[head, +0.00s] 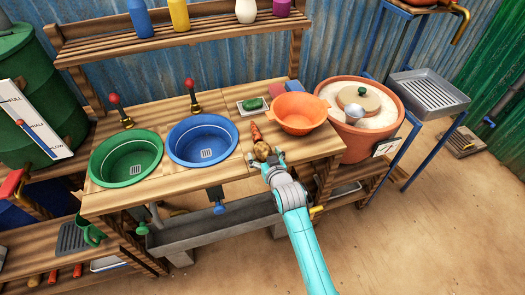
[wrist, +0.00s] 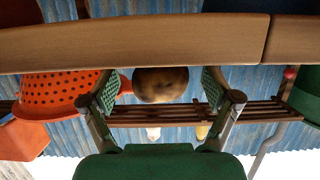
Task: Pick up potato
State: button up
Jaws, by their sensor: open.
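The brown, roundish potato (head: 261,150) lies near the front edge of the wooden counter, just in front of an orange carrot (head: 256,131). My gripper (head: 266,160) is at the counter's front edge, close to the potato. In the wrist view, which is upside down, the potato (wrist: 161,86) shows between the two green-padded fingers of my gripper (wrist: 160,80). The fingers are spread apart, with a visible gap on both sides of the potato. The underside of the potato's contact with the counter is hard to make out.
An orange colander (head: 299,112) stands right of the potato; it also shows in the wrist view (wrist: 60,94). Blue (head: 203,140) and green (head: 126,158) basins are left. A soap dish with a green bar (head: 252,104) sits behind. A large clay pot (head: 385,140) stands at right.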

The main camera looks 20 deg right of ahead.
jog(key=c, duration=1.3)
jog(key=shift+r, duration=0.1)
